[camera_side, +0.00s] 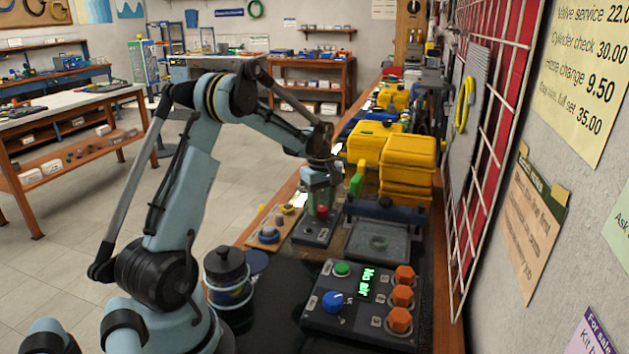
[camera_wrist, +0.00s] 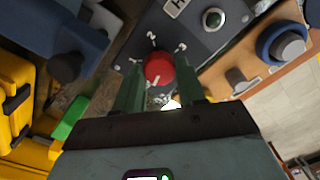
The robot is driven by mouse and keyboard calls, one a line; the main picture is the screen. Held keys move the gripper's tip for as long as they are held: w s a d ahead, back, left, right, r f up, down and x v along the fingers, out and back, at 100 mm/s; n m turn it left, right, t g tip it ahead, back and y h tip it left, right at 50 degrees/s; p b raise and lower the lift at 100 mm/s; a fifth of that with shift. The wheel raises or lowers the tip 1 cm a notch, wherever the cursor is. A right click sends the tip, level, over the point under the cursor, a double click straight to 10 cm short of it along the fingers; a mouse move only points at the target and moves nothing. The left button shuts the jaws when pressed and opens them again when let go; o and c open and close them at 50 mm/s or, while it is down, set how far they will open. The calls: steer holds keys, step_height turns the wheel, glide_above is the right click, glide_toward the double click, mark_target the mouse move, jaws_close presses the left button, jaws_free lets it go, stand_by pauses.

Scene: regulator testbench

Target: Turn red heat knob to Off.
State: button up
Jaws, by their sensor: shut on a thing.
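The red heat knob (camera_wrist: 159,68) sits on a small dark panel (camera_wrist: 210,38) with white figures, such as 2 and 3, around it. My gripper (camera_wrist: 159,78) has one green finger on each side of the knob and is shut on it. A short white mark shows on the knob's near part, between the fingers; the exact setting is hard to read. In the side view the red knob (camera_side: 321,212) shows below my gripper (camera_side: 320,196), on the dark panel (camera_side: 315,232) on the bench.
A control box (camera_side: 345,325) with a blue knob, a green button and several orange knobs stands in front, its display reading "No air". Yellow cases (camera_side: 405,168) stand behind to the right. A dark lidded pot (camera_side: 228,277) is at the left. A wooden board (camera_wrist: 265,45) lies beside the panel.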

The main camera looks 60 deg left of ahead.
mark_target(321, 208)
steer(key=o, duration=1.1)
steer(key=shift+c, duration=0.2)
steer(key=shift+r, duration=0.1)
step_height(321, 208, up, 12)
steer(key=shift+d, duration=0.1)
steer(key=s+d+r+m+t+y, duration=0.1)
steer(key=s+d+r+m+t, duration=0.15)
steer(key=d+m, duration=1)
steer(key=s+d+f+m+t, duration=0.2)
steer(key=s+d+m, duration=0.1)
steer(key=d, duration=0.4)
steer(key=s+d+f+m+t+h, duration=0.1)
steer(key=s+d+f+m+t, duration=0.1)
steer(key=d, duration=0.5)
steer(key=shift+s+d+m+t, duration=0.35)
steer(key=shift+s+m, duration=0.3)
steer(key=shift+s, duration=0.45)
